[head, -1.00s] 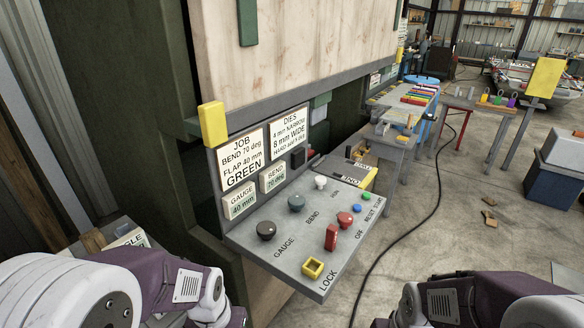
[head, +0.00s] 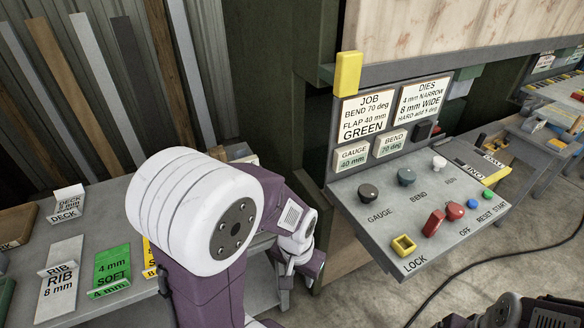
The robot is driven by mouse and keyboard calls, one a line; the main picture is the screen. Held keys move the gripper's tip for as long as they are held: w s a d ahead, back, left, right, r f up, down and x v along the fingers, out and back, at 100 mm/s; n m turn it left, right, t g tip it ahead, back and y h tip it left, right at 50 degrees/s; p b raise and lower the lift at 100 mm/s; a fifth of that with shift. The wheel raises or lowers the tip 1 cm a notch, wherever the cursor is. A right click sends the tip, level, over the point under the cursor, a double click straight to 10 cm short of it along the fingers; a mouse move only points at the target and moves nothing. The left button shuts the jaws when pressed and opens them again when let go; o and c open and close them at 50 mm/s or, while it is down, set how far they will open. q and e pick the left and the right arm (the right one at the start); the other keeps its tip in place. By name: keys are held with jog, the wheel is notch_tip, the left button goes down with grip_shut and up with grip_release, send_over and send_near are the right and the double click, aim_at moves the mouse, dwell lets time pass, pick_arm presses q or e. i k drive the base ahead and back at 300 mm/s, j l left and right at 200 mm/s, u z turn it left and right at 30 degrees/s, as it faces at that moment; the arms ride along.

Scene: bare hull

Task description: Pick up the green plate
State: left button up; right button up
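The green plate (head: 113,264), marked "4 mm SOFT", lies on the grey side table in the lower left of the head view. A small green piece marked "4 mm" shows at its front edge. My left arm stands between it and the control panel. My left gripper (head: 288,278) hangs low to the right of the table, apart from the plate; its fingers are too small and covered to read. Part of my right arm shows at the bottom right; its gripper is out of view.
On the grey table (head: 75,225), a white RIB plate (head: 60,280) lies left of the green one and a yellow plate (head: 155,262) right of it, partly hidden by my arm. A DECK piece (head: 68,205) sits behind. The control panel (head: 375,225) stands right, its job card reading GREEN.

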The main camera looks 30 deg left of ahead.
aim_at(112, 275)
jog(key=u, duration=2.85)
jog(key=i+j+z, duration=0.3)
jog(key=z, duration=0.15)
jog(key=i+j+z, duration=0.15)
jog(key=j+z, duration=0.3)
jog(key=i+j+z, duration=0.15)
jog(key=j+z, duration=0.3)
jog(key=j, duration=0.15)
jog(key=j+z, duration=0.9)
jog(key=j, duration=0.2)
jog(key=k+j+z, duration=0.15)
jog(key=j+z, duration=0.3)
jog(key=j, duration=0.1)
